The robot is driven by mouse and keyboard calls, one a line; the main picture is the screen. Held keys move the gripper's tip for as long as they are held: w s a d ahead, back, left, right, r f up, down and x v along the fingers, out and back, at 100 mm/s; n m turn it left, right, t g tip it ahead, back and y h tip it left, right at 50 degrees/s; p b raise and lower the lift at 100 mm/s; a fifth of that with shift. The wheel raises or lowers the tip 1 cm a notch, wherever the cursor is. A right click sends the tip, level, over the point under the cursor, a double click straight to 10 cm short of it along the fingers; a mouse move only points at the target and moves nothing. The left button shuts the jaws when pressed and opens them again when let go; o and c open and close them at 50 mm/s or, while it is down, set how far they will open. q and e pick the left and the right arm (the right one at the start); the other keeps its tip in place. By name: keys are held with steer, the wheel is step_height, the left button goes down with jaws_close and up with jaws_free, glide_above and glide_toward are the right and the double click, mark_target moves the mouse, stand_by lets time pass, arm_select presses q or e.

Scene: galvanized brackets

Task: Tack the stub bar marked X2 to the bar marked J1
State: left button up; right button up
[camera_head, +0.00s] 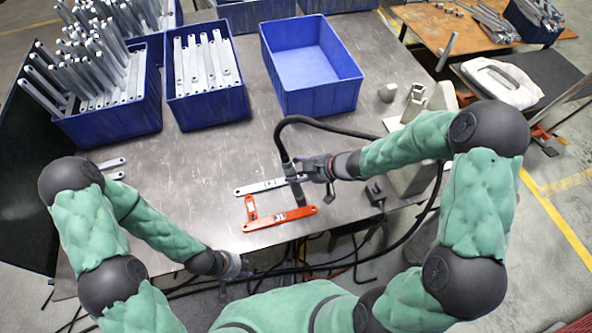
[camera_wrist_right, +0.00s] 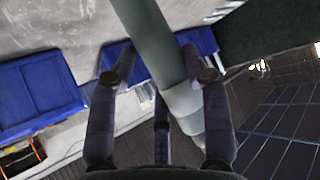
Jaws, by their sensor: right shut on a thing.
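A long orange-red bar (camera_head: 290,216) with a pale label lies near the table's front edge. A short orange-red bar (camera_head: 251,208) stands off its left part at an angle; I cannot tell whether they touch. A grey bar (camera_head: 255,187) with a dark mark lies just behind. The marks are too small to read, so I cannot tell which is X2 or J1. My right gripper (camera_head: 318,169) is shut on a torch (camera_head: 289,170), a grey-green tube also between the fingers in the right wrist view (camera_wrist_right: 153,38). The torch's lower end is above the bars' right part. My left gripper (camera_head: 235,267) is at the front edge, its fingers unclear.
Blue bins of grey bars (camera_head: 210,103) stand at the back left, beside an empty blue bin (camera_head: 312,107). The torch's black cable (camera_head: 335,125) loops behind my right gripper. Grey blocks (camera_head: 415,105) stand at the right. The table's left middle (camera_head: 180,160) is mostly clear.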

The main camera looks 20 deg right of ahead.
steer(key=shift+f, duration=0.3)
stand_by(0.7)
stand_by(1.0)
steer(key=shift+s+f, duration=0.1)
steer(key=shift+f, duration=0.05)
stand_by(1.1)
step_height(320, 180, up, 5)
steer(key=p, duration=0.6)
steer(key=shift+r, duration=0.2)
steer(key=shift+f, duration=0.1)
